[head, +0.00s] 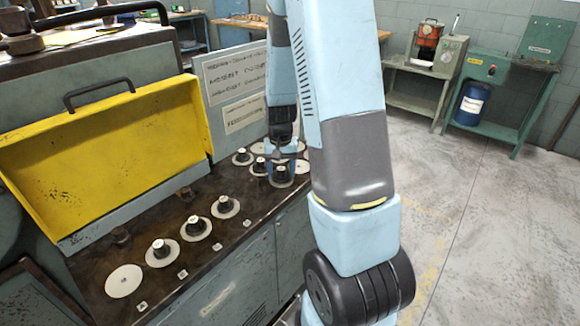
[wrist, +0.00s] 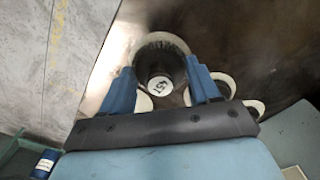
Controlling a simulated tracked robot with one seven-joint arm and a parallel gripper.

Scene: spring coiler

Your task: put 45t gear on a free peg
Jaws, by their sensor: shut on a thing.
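My gripper (head: 281,163) is at the far end of the dark bench top (head: 215,252), with the arm reaching across from the right. In the wrist view its blue fingers (wrist: 163,88) stand on either side of a gear's dark hub. This held gear (wrist: 160,70) has a pale disc and a white cap with a mark that looks like 45. In the head view the held gear (head: 282,182) shows just below the fingers. I cannot tell whether it touches the bench. A flat pale disc (head: 124,281) with no hub showing lies at the near end.
Several gears with dark hubs stand along the bench, including a near one (head: 162,252) and a middle one (head: 196,228). More are close around my gripper, such as one at the back (head: 242,157). A yellow guard (head: 110,150) and a sign panel (head: 232,90) rise behind.

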